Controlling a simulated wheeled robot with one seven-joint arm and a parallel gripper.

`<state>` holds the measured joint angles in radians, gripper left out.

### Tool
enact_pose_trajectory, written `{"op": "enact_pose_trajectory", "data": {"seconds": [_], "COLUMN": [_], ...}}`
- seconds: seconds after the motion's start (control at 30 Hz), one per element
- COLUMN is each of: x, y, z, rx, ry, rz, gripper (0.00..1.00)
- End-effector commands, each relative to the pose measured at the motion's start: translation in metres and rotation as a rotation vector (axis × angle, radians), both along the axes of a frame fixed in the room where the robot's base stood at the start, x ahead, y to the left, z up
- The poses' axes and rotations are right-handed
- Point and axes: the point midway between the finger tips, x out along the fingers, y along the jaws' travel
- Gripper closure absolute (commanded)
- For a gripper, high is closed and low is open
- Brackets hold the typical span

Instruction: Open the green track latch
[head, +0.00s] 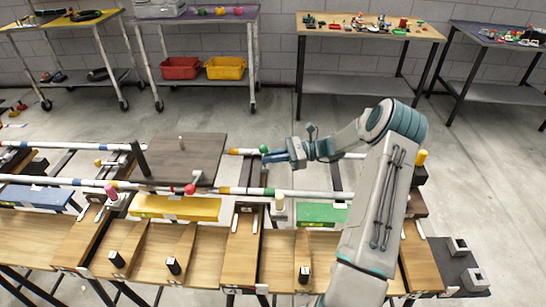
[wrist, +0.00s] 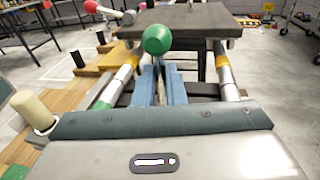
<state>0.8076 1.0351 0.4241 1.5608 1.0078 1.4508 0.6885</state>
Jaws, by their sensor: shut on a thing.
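The green track latch shows as a green ball knob (head: 264,148) beside the rear white rail, just right of the dark cart platform (head: 185,160). In the wrist view the green knob (wrist: 158,40) stands above and beyond the fingertips. My gripper (head: 270,157) reaches in from the right, with its blue fingers close together at the knob. The fingers (wrist: 160,85) are shut on the latch just below the ball. The part between the fingers is mostly hidden.
A red ball knob (head: 190,189) sits on the front rail by the platform. White rails with coloured bands (head: 290,193) run left to right. A yellow block (head: 175,207) and a green block (head: 322,213) lie below. Tables stand along the back wall, with open floor before them.

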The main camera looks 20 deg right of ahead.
Motion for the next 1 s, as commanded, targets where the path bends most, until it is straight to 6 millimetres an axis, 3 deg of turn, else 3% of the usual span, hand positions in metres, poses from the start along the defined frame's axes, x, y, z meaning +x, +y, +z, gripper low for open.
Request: {"op": "enact_pose_trajectory", "data": {"seconds": [0.1,0.2,0.57,0.77,1.0], "x": [-0.002,-0.002,-0.002,-0.007,-0.019], "y": [0.0,0.0,-0.004,-0.034,-0.089], "z": [-0.002,-0.002,-0.001,0.001,0.004], "rx": [0.002,0.002,0.001,-0.002,-0.001], "ry": [0.005,0.005,0.003,0.001,0.002], "rz": [0.005,0.004,0.001,-0.002,-0.001], "gripper": [1.0,0.69,0.69,0.69,0.69]}}
